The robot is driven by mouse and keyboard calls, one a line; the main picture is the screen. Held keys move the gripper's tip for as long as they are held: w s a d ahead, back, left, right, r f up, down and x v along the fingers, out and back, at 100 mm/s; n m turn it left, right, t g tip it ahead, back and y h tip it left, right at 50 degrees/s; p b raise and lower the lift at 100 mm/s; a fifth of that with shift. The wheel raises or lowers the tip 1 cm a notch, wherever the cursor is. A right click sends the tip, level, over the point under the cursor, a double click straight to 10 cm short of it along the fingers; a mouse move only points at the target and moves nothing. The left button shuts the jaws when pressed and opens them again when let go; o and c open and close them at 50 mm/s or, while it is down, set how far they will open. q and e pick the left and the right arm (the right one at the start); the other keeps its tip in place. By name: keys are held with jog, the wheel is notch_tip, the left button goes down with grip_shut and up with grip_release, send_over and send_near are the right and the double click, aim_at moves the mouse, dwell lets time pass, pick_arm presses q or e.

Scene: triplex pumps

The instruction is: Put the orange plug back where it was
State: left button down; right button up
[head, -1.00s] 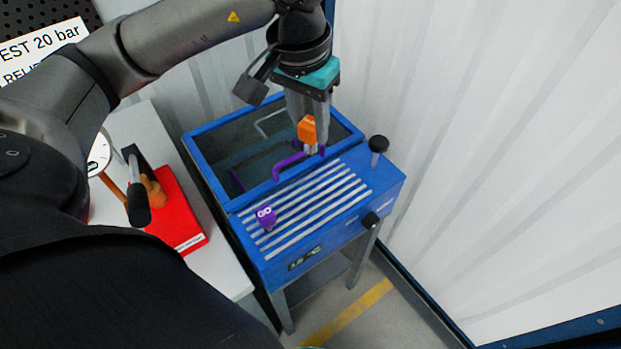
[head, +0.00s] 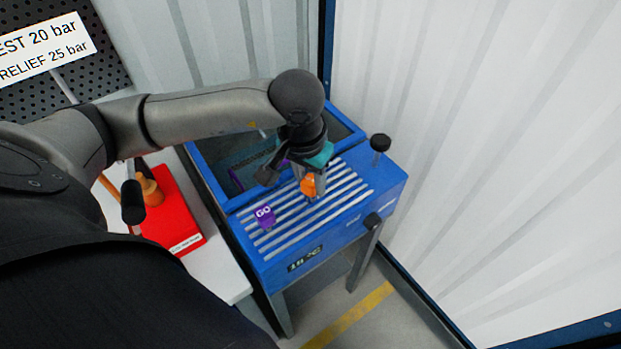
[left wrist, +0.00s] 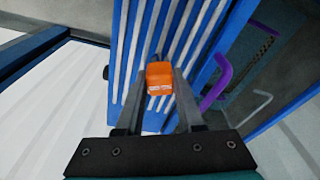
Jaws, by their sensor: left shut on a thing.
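The orange plug (head: 308,185) is held in my left gripper (head: 318,192), low over the ribbed top of the blue bench unit (head: 342,214). In the left wrist view the plug (left wrist: 160,78) sits between the two fingertips (left wrist: 160,92), with the white ribs behind it. I cannot tell whether the plug touches the ribs. My right gripper is not in view.
The open tank (head: 213,185) lies behind the ribs, with a purple handle (left wrist: 218,88) at its edge. A black knob (head: 380,143) stands at the right corner. A corrugated wall (head: 480,150) closes the right side.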

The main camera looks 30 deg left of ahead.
pick_arm(q)
jog(key=shift+f, duration=0.1)
jog(key=c, duration=0.5)
grip_release()
jog(key=shift+r, duration=0.2)
jog(key=r, duration=0.4)
jog(key=s+r+p, duration=0.1)
jog(key=r, duration=0.6)
jog(key=shift+s+r, duration=0.4)
